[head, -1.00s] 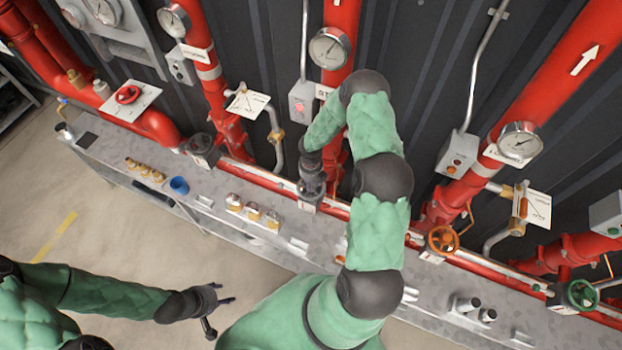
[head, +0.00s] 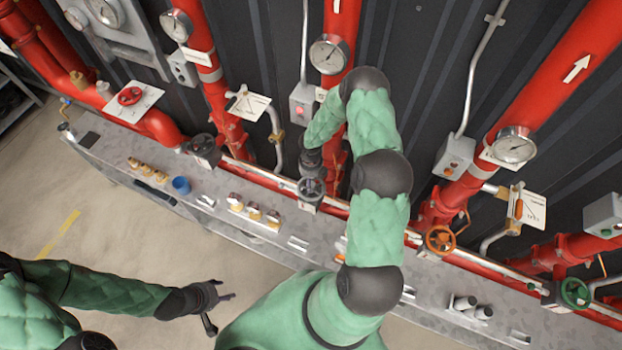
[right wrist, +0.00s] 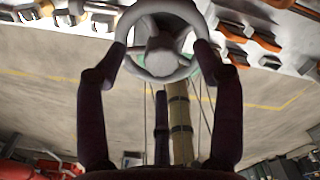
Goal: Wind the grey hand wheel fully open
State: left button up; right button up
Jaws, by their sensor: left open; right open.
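The grey hand wheel (right wrist: 160,62) fills the upper middle of the right wrist view, with a round hub and open gaps between its spokes. In the head view the wheel (head: 311,188) stands at the bench's back edge below the middle red pipe. My right gripper (right wrist: 161,52) is open, with one fingertip at each side of the rim; I cannot tell whether they touch it. In the head view my right arm partly hides this gripper. My left gripper (head: 220,310) is open and empty over the floor at lower left.
An orange wheel (head: 440,240) and a green wheel (head: 575,293) are further right. A dark wheel (head: 203,146) and a red wheel (head: 130,96) are to the left. A blue cup (head: 181,185) and brass fittings (head: 254,211) stand on the bench. Floor at lower left is clear.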

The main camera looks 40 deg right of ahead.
notch_tip(320, 180, up, 3)
jog(key=shift+f+p, duration=0.2)
jog(key=shift+p, duration=0.6)
jog(key=shift+r, duration=0.95)
